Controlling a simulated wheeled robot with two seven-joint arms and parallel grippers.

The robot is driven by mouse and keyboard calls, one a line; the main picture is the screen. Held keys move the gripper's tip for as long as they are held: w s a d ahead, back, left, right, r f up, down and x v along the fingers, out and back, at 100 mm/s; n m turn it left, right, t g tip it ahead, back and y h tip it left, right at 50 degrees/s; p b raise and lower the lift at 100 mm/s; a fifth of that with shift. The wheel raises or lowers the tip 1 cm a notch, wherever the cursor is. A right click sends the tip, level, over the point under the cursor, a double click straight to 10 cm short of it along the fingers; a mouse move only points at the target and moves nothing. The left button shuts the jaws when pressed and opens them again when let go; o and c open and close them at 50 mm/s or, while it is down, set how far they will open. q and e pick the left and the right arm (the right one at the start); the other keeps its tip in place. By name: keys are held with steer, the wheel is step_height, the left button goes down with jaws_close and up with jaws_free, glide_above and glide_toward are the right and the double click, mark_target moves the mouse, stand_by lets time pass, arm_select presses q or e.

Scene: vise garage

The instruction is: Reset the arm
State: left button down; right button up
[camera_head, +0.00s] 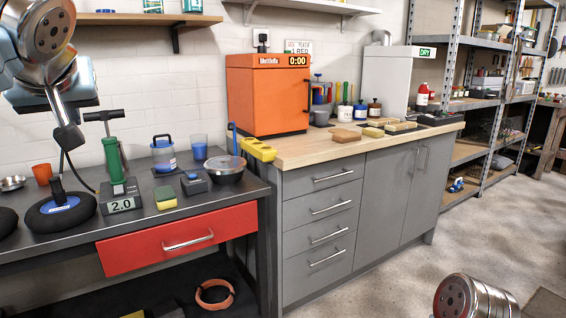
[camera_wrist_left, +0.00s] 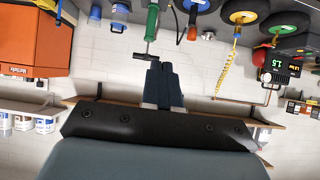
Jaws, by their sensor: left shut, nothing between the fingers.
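My left arm comes in from the upper left in the head view. Its gripper (camera_head: 68,137) points down, above the dark workbench (camera_head: 230,205) and just left of the green hand pump (camera_head: 113,160). The fingers (camera_wrist_left: 165,75) are together and empty in the left wrist view, where the scene appears upside down. The gripper is apart from the bench things. A rounded metal part of my right arm shows at the lower right of the head view; its gripper is out of view.
A red drawer (camera_head: 160,240) is below. An orange oven (camera_head: 268,95) stands on the grey cabinet's wooden top. A wall shelf (camera_head: 140,18) is above.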

arm_select(q)
steer(key=w+d+f+m+g+h, duration=0.1)
steer(key=w+d+f+m+h, duration=0.15)
steer(key=w+d+f, duration=0.4)
steer(key=w+d+f+m+h, duration=0.1)
steer(key=w+d+f+m, duration=0.2)
steer(key=w+f, duration=0.6)
steer(key=d+f+m+g+h, duration=0.1)
steer(key=d+f, duration=0.2)
steer(key=f, duration=0.7)
steer(key=d+f+m+g+h, duration=0.1)
steer(key=d+f, duration=0.2)
steer(key=f, duration=0.6)
steer(key=d+f+m+g+h, duration=0.1)
steer(key=d+f+g+h, duration=0.15)
steer(key=f, duration=0.75)
steer(key=s+d+f+h, duration=0.1)
steer(key=s+d+f, duration=0.15)
steer(key=f, duration=0.45)
steer(key=s+d+f, duration=0.1)
steer(key=s+f, duration=0.2)
steer(key=f, duration=0.4)
steer(key=s+f+n+g, duration=0.1)
steer(key=s+f+n, duration=0.1)
steer(key=s+f, duration=0.7)
steer(key=s+f+n+g+h, duration=0.1)
steer(key=s+f+n+g, duration=0.1)
steer(key=s+f, duration=0.8)
steer(key=s, duration=0.4)
steer(key=shift+s+a, duration=0.3)
